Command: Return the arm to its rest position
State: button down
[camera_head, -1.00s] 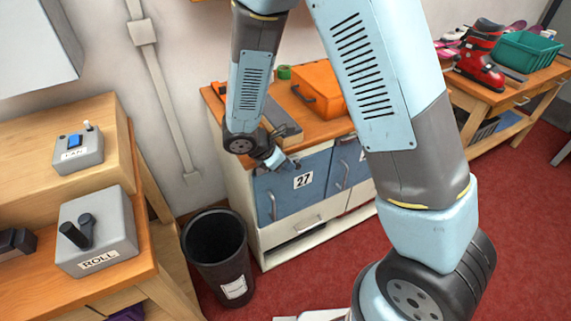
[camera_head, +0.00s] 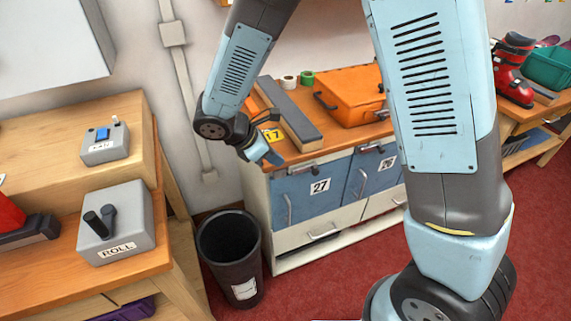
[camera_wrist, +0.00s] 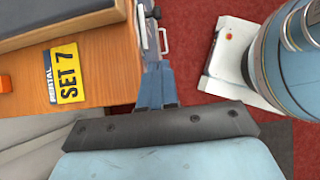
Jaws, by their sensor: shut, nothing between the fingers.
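My arm spans the head view, with its upper link in front of the cabinet's right part. My gripper (camera_head: 270,158) hangs at the left front corner of the orange-topped cabinet, tilted downward. Its blue fingers also show in the wrist view (camera_wrist: 157,75), together and empty. In that view they point past the cabinet's edge, beside the door handles. Whether they touch the cabinet cannot be told.
The cabinet top (camera_head: 345,135) bears a yellow SET 7 tag (camera_wrist: 67,72), a long grey block (camera_head: 291,113) and an orange case (camera_head: 352,95). A black bin (camera_head: 230,255) stands on the red floor below. A ROLL control box (camera_head: 116,225) is on the left bench.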

jog(key=shift+s+a+r, duration=0.2)
jog(key=shift+a+r, duration=0.1)
jog(key=shift+r, duration=0.15)
jog(key=s+d+r+m+g+y, duration=0.1)
jog(key=d+r+m+y, duration=0.2)
jog(key=d+r+m, duration=1.05)
jog(key=s+d+r+m+t+y, duration=0.3)
jog(key=s+d+r+m, duration=0.6)
jog(key=d, duration=0.5)
jog(key=shift+s+d+r+y, duration=0.4)
jog(key=shift+s+r, duration=0.6)
jog(key=shift+s, duration=0.3)
jog(key=c, duration=1.8)
grip_release()
jog(key=shift+m, duration=0.25)
